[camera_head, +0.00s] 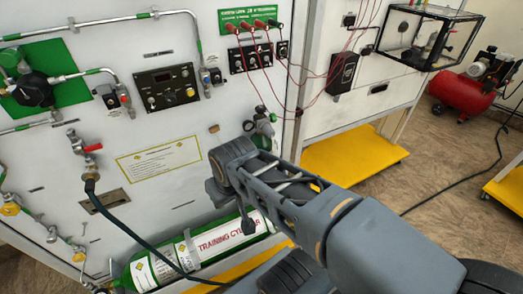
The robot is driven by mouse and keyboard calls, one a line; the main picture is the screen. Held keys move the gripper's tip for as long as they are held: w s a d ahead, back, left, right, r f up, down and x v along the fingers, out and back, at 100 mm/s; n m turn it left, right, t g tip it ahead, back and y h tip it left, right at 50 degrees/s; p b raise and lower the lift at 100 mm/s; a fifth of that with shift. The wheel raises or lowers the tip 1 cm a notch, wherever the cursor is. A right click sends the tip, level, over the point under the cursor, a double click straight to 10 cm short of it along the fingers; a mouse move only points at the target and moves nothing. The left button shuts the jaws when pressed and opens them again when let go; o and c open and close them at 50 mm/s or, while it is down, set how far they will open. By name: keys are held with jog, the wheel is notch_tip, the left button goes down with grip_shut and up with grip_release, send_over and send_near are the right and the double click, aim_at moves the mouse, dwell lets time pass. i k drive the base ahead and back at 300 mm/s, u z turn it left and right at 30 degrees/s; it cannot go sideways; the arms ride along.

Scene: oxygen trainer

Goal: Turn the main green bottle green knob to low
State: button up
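A large green bottle lies on its side at the bottom of the white panel, with a white "TRAINING CYLINDER" label (225,238). Its left end is near the bottom edge of the picture, and a green knob on it cannot be made out. A smaller upright green bottle (262,141) with a dark valve top stands at the panel's right side, partly behind my arm. My grey arm reaches in from the lower right. Its wrist end, with my gripper (216,190), is in front of the panel, above the lying bottle. I cannot make out whether the fingers are apart or touch anything.
A red-handled valve (92,148) with a dark hose, pipes and a black control box (167,87) are on the panel. Red leads hang from the sockets at the top. A yellow shelf (350,155) and a red compressor (463,92) stand at right.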

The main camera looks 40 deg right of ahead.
aim_at(273, 118)
jog(key=z, duration=3.05)
jog(key=i, duration=1.5)
jog(key=u, duration=3.75)
